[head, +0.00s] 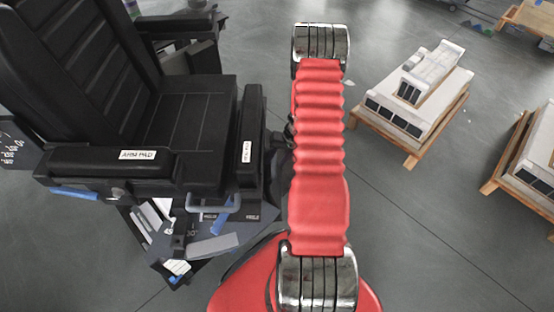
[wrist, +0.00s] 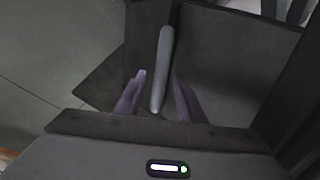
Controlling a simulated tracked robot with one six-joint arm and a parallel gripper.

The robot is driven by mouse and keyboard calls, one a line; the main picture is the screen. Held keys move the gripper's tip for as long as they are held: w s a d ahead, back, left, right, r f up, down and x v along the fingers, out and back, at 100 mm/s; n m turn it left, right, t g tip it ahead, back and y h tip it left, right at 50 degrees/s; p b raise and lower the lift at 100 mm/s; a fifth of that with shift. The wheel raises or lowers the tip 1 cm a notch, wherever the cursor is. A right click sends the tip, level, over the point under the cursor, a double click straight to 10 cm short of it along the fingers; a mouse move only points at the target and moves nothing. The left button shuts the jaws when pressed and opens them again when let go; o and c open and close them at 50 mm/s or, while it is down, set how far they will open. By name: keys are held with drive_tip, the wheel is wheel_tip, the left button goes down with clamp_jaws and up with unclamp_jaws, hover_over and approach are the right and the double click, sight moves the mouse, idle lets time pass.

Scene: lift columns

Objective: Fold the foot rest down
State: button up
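A black chair (head: 190,120) stands at the left of the head view. The likely foot rest is a padded black panel (head: 249,135) standing upright against the front of its seat, with a small white label. In the wrist view, my gripper (wrist: 160,76) has its two purple fingers apart, one on each side of a slim grey bar (wrist: 163,62). Gaps show on both sides of the bar, so it is not clamped. Dark panels lie behind the bar. In the head view my red arm hides most of my gripper, close to the right of the upright panel.
A black armrest (head: 105,167) with a label juts out at the chair's near side. A grey loop handle (head: 213,206) and blue levers are below the seat. Pallets with pale blocks (head: 415,95) stand at the right. Grey floor between them and my arm is clear.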

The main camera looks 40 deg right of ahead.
drive_tip(key=shift+c, duration=0.2)
clamp_jaws()
idle(0.4)
drive_tip(key=shift+d, duration=0.1)
